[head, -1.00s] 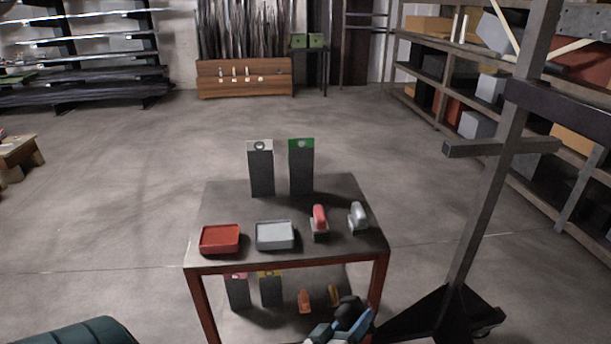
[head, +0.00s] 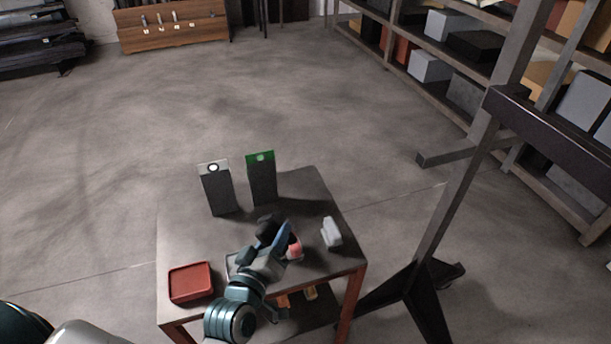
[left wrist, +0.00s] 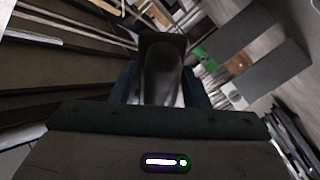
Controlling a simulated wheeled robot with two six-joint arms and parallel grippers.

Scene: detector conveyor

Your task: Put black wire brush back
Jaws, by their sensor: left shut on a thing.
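My left gripper (head: 278,240) is over the front middle of the table (head: 305,200). It is shut on a dark object that looks like the black wire brush (head: 267,229). In the left wrist view the dark brush (left wrist: 163,60) sits between the fingers. The gripper hides most of the grey tray (head: 232,264) and part of the red-handled brush (head: 294,248). A light grey brush (head: 331,233) stands to the right. I cannot tell how high the held brush is above the table top. My right gripper is not in view.
A red tray (head: 190,282) is at the table's front left. A white-topped block (head: 216,188) and a green-topped block (head: 262,178) stand at the back. Orange items (head: 298,296) lie on the lower shelf. A dark metal stand (head: 450,210) is close on the right.

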